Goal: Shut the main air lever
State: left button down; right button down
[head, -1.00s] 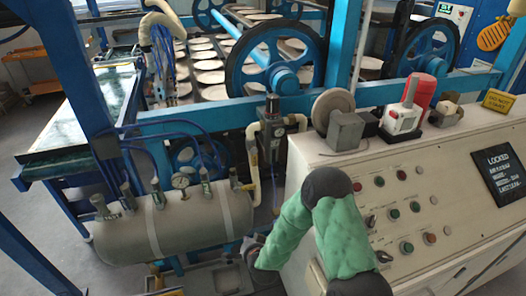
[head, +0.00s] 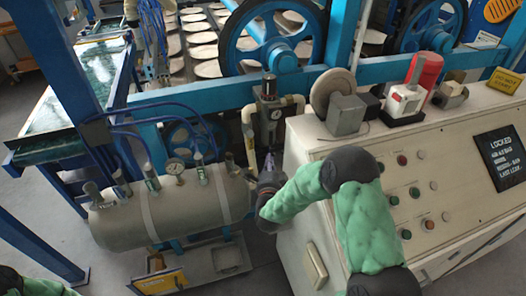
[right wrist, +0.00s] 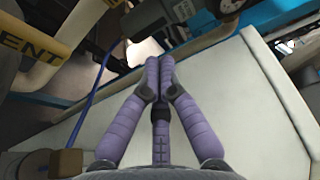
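The grey air tank (head: 170,212) lies at the left of the control cabinet, with several small valves on top. A cream pipe (head: 247,118) rises near its right end and carries a yellow tag. I cannot clearly make out the main air lever; the tank's right end is partly hidden by my right gripper (head: 267,188). In the right wrist view my right gripper (right wrist: 158,65) has its purple fingers together, with nothing visible between them. A cream pipe (right wrist: 62,45) with a label ending in "ENT" is up and left of the fingertips, apart from them. My left gripper is out of view.
The white control cabinet (head: 330,235) stands close to the right of my gripper, with buttons and a "LOCKED" sign (head: 500,158). A grey regulator (head: 270,112) and blue frame beam (head: 190,102) stand behind. A blue hose (right wrist: 92,92) runs left of the fingers.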

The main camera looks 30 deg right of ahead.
aim_at(251, 140)
jog(key=w+d+b, duration=0.1)
jog(key=w+b, duration=0.1)
jog(key=w, duration=0.7)
jog(key=shift+d, duration=0.15)
